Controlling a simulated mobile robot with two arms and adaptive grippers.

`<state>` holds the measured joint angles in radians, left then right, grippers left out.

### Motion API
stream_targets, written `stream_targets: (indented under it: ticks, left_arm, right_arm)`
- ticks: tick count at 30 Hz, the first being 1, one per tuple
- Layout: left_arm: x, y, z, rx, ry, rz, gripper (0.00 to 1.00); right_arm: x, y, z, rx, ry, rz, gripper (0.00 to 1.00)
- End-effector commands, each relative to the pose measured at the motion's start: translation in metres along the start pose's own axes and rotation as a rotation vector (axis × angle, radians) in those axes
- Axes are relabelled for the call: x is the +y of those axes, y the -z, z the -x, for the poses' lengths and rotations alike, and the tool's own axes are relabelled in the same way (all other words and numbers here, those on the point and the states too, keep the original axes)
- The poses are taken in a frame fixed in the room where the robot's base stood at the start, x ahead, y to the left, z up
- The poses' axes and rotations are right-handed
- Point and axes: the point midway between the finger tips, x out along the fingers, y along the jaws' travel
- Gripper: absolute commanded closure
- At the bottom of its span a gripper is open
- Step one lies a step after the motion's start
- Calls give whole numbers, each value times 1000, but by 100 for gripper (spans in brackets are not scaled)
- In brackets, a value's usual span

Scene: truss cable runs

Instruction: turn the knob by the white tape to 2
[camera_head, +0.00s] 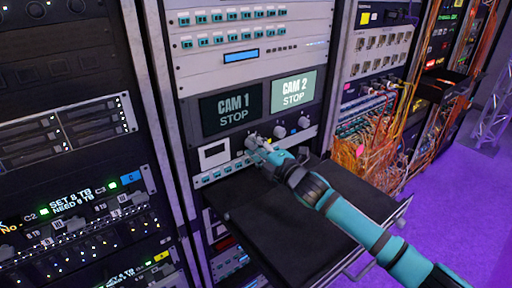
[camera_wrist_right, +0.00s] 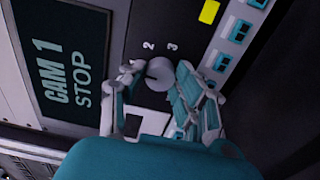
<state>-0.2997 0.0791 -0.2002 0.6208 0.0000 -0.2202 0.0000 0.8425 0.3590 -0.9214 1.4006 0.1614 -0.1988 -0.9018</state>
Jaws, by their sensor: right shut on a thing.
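A grey round knob (camera_wrist_right: 158,74) is between the two fingers of my right gripper (camera_wrist_right: 155,80) in the right wrist view. The fingers touch it from both sides and are shut on it. The printed numbers 2 and 3 show beside the knob on the dark panel; I cannot tell clearly which one its pointer faces. A white patch (camera_wrist_right: 152,122) shows on the other side of the knob, partly hidden by my gripper. In the head view my right gripper (camera_head: 257,147) reaches the rack panel below the CAM 1 screen (camera_head: 231,114) and mostly hides the knob. My left gripper is not in view.
Two more knobs (camera_head: 280,131) sit to the right below the CAM 2 screen (camera_head: 294,91). A yellow patch (camera_wrist_right: 209,11) shows on the panel in the wrist view. A black pull-out shelf (camera_head: 270,225) lies under my right arm. Orange cables (camera_head: 365,145) hang at the right.

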Motion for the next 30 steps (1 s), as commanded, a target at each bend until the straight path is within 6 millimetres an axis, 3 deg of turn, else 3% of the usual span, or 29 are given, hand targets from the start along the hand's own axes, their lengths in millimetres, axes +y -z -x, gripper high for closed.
stream_targets:
  ticks: [14,30]
  left_arm:
    - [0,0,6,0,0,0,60]
    - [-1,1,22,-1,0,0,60]
  right_arm:
    - [0,0,0,-1,3,-111,100]
    - [-1,0,0,-2,4,-568,100]
